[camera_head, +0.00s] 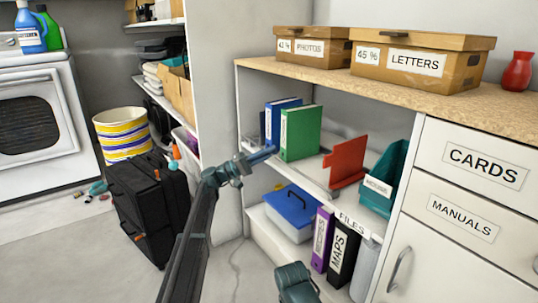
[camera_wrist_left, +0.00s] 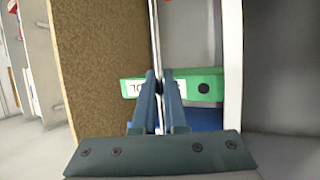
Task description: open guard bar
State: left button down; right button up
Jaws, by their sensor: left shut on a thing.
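My left gripper (camera_head: 270,152) reaches to the front of the upper shelf, by the green binder (camera_head: 300,134) and the blue binder (camera_head: 271,125). In the left wrist view, its two fingers (camera_wrist_left: 160,76) are closed on a thin light bar, which seems to be the guard bar (camera_wrist_left: 155,35). The bar runs along the shelf front, with the green binder (camera_wrist_left: 205,86) behind the fingers. The fingers hide part of the bar. No right fingertips show.
A red file holder (camera_head: 346,163) and a teal magazine file (camera_head: 384,188) stand on the same shelf. Below are a blue-lidded box (camera_head: 292,210) and several binders. Boxes stand on the counter (camera_head: 330,83). A black suitcase (camera_head: 145,210) stands left of my arm.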

pick_arm(q)
jog(key=c, duration=1)
grip_release()
jog(key=shift+o, duration=0.2)
jog(key=b+v, duration=0.5)
jog(key=v, duration=0.9)
